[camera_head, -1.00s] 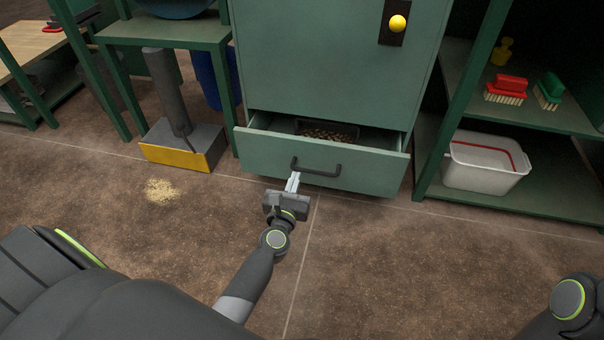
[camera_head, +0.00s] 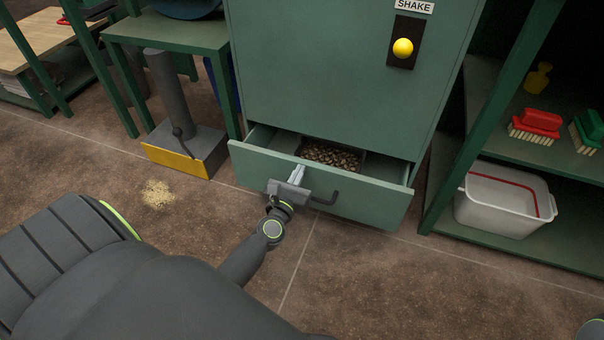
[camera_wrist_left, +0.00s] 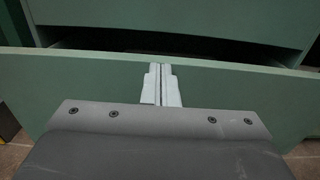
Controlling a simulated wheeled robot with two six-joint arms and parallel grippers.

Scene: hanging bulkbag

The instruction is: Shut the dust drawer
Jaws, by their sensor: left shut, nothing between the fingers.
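The dust drawer (camera_head: 370,200) is a green drawer low in the green cabinet (camera_head: 320,75). It stands partly open, with brown pellets (camera_head: 331,155) inside. Its dark bar handle (camera_head: 326,197) is on the front, partly hidden behind my gripper. My left gripper (camera_head: 298,173) is shut and empty, with its fingers at the upper part of the drawer front. In the left wrist view the shut fingers (camera_wrist_left: 161,82) lie over the drawer front (camera_wrist_left: 225,88); I cannot tell whether they touch it. My right gripper is out of view.
A grey pedestal with a yellow-faced base (camera_head: 178,160) stands left of the drawer. A shelf at right holds a white tub (camera_head: 503,205) and brushes (camera_head: 538,123). A yellow knob (camera_head: 402,48) is on the cabinet. Pale dust (camera_head: 157,193) lies on the open floor.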

